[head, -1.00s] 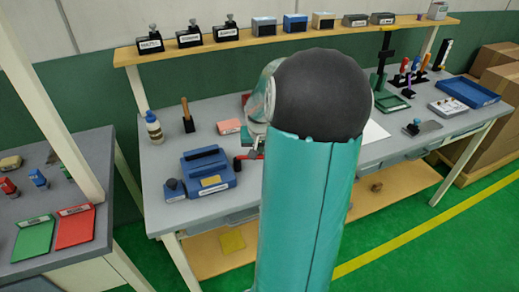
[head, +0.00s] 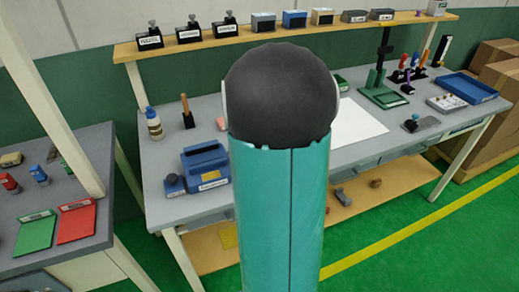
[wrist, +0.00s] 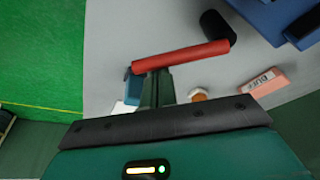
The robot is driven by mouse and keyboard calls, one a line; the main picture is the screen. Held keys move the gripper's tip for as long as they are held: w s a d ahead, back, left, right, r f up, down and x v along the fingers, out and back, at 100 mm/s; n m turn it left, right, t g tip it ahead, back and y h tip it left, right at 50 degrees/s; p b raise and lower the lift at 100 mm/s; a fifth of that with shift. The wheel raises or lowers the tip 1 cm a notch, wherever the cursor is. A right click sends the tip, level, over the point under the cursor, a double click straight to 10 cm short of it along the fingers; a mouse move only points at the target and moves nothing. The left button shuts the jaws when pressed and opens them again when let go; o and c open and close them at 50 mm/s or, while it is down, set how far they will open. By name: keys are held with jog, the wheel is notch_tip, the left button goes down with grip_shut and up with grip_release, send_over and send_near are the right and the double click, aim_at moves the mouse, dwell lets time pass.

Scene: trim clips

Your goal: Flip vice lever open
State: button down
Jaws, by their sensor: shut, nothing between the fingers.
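The red lever (wrist: 180,56) with a black knob (wrist: 218,28) shows in the wrist view, running from the upper right down to the left. The blue vice body (wrist: 285,20) is at the top right corner there. In the head view the blue vice (head: 206,166) sits on the bench left of my arm, and its lever is hidden behind my arm. My gripper (wrist: 157,80) is shut and empty. Its fingertips are at the lever's left end; I cannot tell whether they touch it. My gripper is hidden in the head view.
A pink block (wrist: 264,82) lies on the bench near the vice. A small blue-black item (head: 174,186) stands left of the vice. A bottle (head: 153,124) and a wooden-handled tool (head: 187,113) stand behind. A white sheet (head: 357,124) lies to the right.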

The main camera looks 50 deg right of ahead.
jog(key=a+m, duration=0.1)
jog(key=a+m+g, duration=0.1)
jog(key=m, duration=0.1)
jog(key=shift+s+a+m, duration=0.2)
jog(key=shift+a+m, duration=0.1)
jog(key=a+m, duration=0.1)
jog(key=m+g, duration=0.1)
jog(key=m, duration=0.1)
jog(key=shift+w+a, duration=0.1)
jog(key=shift+a, duration=0.3)
jog(key=shift+a+m, duration=0.2)
jog(key=shift+m, duration=0.2)
jog(key=shift+w+a, duration=0.1)
jog(key=shift+a, duration=0.35)
jog(key=shift+f, duration=0.1)
